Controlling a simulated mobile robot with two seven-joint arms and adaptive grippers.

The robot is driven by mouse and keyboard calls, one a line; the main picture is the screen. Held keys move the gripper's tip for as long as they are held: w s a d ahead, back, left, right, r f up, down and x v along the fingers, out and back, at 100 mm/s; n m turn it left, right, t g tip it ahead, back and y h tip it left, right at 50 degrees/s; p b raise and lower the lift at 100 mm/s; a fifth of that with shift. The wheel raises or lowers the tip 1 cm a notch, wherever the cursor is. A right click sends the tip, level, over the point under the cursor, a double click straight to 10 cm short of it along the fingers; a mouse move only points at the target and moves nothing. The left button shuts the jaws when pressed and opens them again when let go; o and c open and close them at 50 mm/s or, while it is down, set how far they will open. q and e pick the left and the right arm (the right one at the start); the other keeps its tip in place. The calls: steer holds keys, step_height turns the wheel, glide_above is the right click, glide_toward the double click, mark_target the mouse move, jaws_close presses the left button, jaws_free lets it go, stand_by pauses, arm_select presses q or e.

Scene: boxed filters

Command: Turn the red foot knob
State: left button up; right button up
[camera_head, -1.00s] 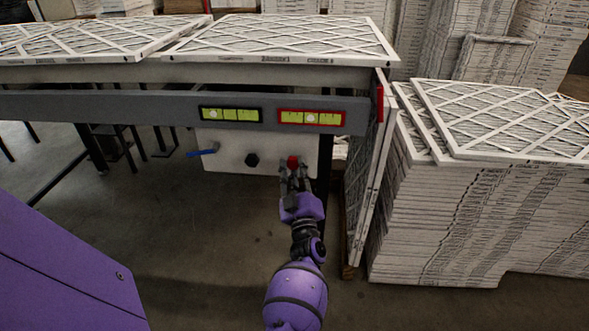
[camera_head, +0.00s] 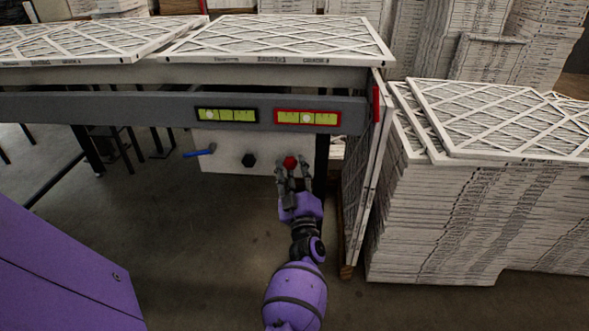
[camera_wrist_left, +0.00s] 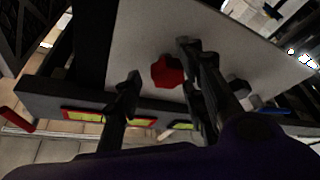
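The red foot knob (camera_head: 290,162) is on the white panel under the grey rail. It also shows in the left wrist view (camera_wrist_left: 167,72), with a faceted red face. My left gripper (camera_head: 292,172) is just in front of the knob. Its fingers are spread and the knob shows between their tips; in the left wrist view the gripper (camera_wrist_left: 158,75) has fingers on both sides of it. I see gaps, so it does not look gripped. My right gripper is not in view.
A black knob (camera_head: 249,160) and a blue lever (camera_head: 199,153) are left of the red knob. Above are a red-framed gauge (camera_head: 307,118) and a black-framed gauge (camera_head: 227,115). An upright filter (camera_head: 361,180) and a filter stack (camera_head: 440,220) stand close on the right.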

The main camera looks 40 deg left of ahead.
arm_select(q)
steer(key=v, duration=1.2)
steer(key=shift+c, duration=0.3)
step_height(320, 180, up, 8)
steer(key=w+a+m+t+h+p, duration=0.1)
steer(key=m+t+h+p, duration=0.2)
steer(key=m+p, duration=0.4)
steer(key=w+a+f+m+g+h, duration=0.1)
steer(key=w+a+m, duration=0.1)
steer(key=w+a+f+m+g, duration=0.1)
steer(key=w+a+f+m, duration=0.1)
steer(key=a, duration=0.1)
steer(key=w+a+f+m+g+h, duration=0.1)
steer(key=w+a+m, duration=0.1)
steer(key=m, duration=0.1)
steer(key=shift+w+a+f+h+b, duration=0.15)
steer(key=shift+w+a+h+b, duration=0.1)
steer(key=shift+w+h+b, duration=0.1)
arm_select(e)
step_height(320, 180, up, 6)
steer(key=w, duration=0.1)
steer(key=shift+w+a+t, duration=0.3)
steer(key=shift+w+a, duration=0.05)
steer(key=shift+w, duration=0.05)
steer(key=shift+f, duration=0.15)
